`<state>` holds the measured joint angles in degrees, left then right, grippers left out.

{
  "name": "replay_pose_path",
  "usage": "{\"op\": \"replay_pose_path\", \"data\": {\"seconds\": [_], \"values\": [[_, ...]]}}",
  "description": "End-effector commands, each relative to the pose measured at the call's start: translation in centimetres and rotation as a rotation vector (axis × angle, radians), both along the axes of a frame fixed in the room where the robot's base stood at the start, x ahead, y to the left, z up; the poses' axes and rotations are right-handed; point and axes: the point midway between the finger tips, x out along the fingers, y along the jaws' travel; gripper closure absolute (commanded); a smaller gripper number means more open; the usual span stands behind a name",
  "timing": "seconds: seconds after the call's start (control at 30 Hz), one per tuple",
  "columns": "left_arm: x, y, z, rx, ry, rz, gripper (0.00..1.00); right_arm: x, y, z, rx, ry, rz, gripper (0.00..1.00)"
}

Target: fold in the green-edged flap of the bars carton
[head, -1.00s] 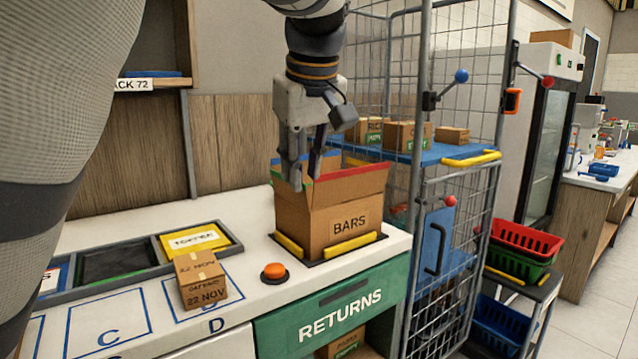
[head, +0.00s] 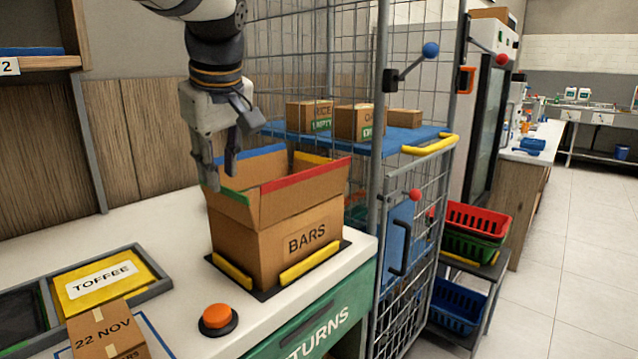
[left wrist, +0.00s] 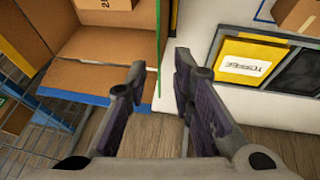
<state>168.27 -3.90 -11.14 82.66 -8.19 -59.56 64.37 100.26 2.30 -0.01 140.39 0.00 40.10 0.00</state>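The open bars carton (head: 275,240) stands on the counter with its flaps up. Its green-edged flap (head: 229,208) is on the left side, raised. The red-edged flap (head: 305,186) stands at the front right; blue- and yellow-edged flaps are behind. My left gripper (head: 221,170) points down at the left corner of the carton, by the green-edged flap. In the left wrist view its fingers (left wrist: 159,72) are apart, with the green edge (left wrist: 158,40) showing between them; contact cannot be told. My right gripper is not in view.
Yellow stops (head: 316,262) on a dark mat flank the carton. An orange button (head: 216,316), a toffee tray (head: 104,279) and a small box (head: 107,334) are to the left. A wire cage (head: 385,130) with a blue shelf stands close on the right.

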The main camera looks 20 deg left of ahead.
Motion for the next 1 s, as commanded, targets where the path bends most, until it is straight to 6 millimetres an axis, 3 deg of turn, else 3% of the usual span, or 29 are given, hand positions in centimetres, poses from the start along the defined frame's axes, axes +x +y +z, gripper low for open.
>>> {"op": "replay_pose_path", "data": {"seconds": [0.1,0.3,0.57,0.67,1.0], "values": [[0.8,0.7,-2.7,-0.001,0.008,0.001,0.78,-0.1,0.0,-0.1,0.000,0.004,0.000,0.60],[1.5,1.4,-4.5,0.001,0.004,0.000,0.78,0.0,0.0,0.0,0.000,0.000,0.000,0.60],[1.5,1.4,-4.7,0.001,0.005,0.001,0.78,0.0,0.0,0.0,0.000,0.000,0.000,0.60],[1.5,1.4,-4.7,0.001,0.005,0.001,1.00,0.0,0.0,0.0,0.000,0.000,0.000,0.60],[1.6,1.4,-4.8,0.006,0.014,0.001,1.00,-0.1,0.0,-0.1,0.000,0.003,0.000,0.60]]}}
